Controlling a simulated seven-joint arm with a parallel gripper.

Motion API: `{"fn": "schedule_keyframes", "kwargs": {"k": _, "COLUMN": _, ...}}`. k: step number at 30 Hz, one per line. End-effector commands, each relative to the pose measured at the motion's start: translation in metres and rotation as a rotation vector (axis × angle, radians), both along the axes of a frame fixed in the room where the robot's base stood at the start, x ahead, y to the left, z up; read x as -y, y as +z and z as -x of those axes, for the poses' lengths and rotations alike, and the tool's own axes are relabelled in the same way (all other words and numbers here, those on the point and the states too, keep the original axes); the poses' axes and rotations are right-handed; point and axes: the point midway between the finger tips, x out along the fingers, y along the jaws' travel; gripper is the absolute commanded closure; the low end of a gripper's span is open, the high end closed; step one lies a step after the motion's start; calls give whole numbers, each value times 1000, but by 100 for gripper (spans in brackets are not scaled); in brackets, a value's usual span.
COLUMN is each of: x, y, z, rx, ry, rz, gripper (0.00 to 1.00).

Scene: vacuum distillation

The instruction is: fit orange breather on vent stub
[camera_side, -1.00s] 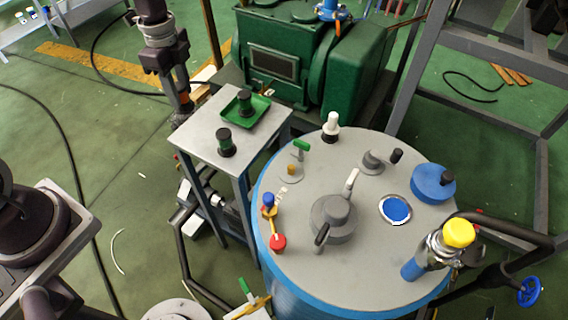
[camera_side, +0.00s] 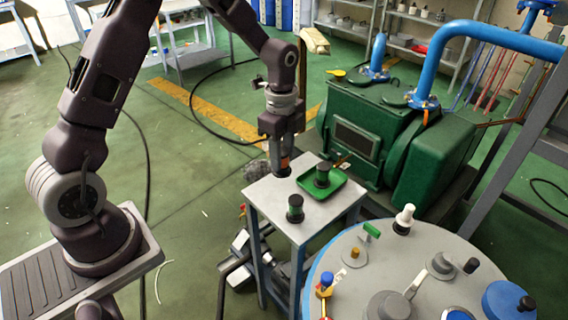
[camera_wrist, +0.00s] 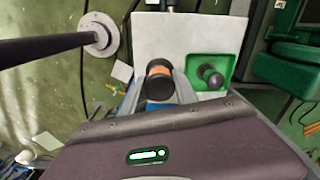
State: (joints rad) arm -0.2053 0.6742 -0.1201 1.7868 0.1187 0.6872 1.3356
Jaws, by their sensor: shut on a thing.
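My gripper (camera_side: 283,168) points down at the back left edge of the small grey table. It is shut on the orange breather (camera_wrist: 160,80), a black-capped cylinder with an orange band, seen between the fingers in the wrist view. A bit of orange also shows at the fingertips in the side view. I cannot tell whether the breather touches the tabletop. The grey vessel lid (camera_side: 415,245) at lower right carries several small fittings, among them a brass-coloured stub (camera_side: 355,252). I cannot tell which fitting is the vent stub.
On the small table (camera_side: 270,203) stand a green-banded black piece (camera_side: 295,208) and a green tray (camera_side: 335,190) holding a similar piece (camera_side: 322,174). A green pump (camera_side: 365,130) with blue pipe stands behind. A white fitting (camera_side: 404,219) rises from the lid's far edge.

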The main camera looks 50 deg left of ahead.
Motion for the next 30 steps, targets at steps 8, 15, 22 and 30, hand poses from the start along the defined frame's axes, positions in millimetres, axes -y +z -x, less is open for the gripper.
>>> {"fn": "schedule_keyframes", "kwargs": {"k": 8, "x": 145, "y": 5, "z": -16, "rx": 1, "ry": -11, "rz": 1, "gripper": 100}}
{"fn": "schedule_keyframes", "kwargs": {"k": 15, "x": 236, "y": 9, "z": 2, "rx": 0, "ry": 0, "rz": 0, "gripper": 100}}
{"fn": "schedule_keyframes", "kwargs": {"k": 22, "x": 251, "y": 3, "z": 7, "rx": -2, "ry": 7, "rz": -1, "gripper": 100}}
{"fn": "schedule_keyframes", "kwargs": {"k": 30, "x": 250, "y": -24, "z": 7, "rx": -2, "ry": 7, "rz": -1, "gripper": 100}}
